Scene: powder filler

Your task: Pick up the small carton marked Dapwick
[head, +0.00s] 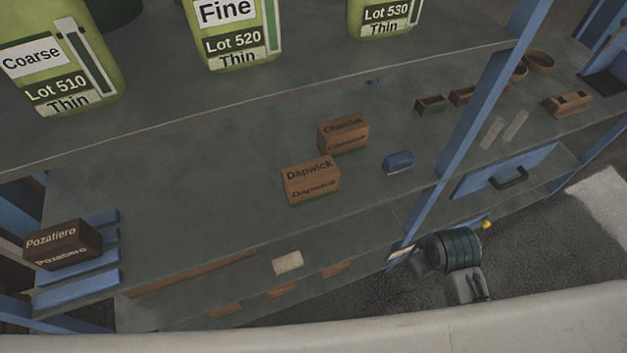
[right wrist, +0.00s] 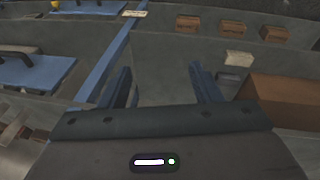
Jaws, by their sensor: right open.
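The Dapwick carton (head: 311,181) is a small brown box standing on the lower grey shelf in the head view. Its name shows on its top and front. A similar carton (head: 343,133) with a hard-to-read name stands just behind it. In the right wrist view my right gripper (right wrist: 162,88) is open, with nothing visible between its fingers. A brown box (right wrist: 290,105) is at the right edge, beside the right finger and apart from it. No lettering shows on it, so I cannot tell which carton it is. Neither gripper shows in the head view.
A Pozatiero carton (head: 62,244) sits on blue slats at the left. A small blue block (head: 398,161) lies right of Dapwick. A blue post (head: 470,120) stands further right, also in the wrist view (right wrist: 105,62). Green containers (head: 232,35) fill the upper shelf. Shelf left of Dapwick is clear.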

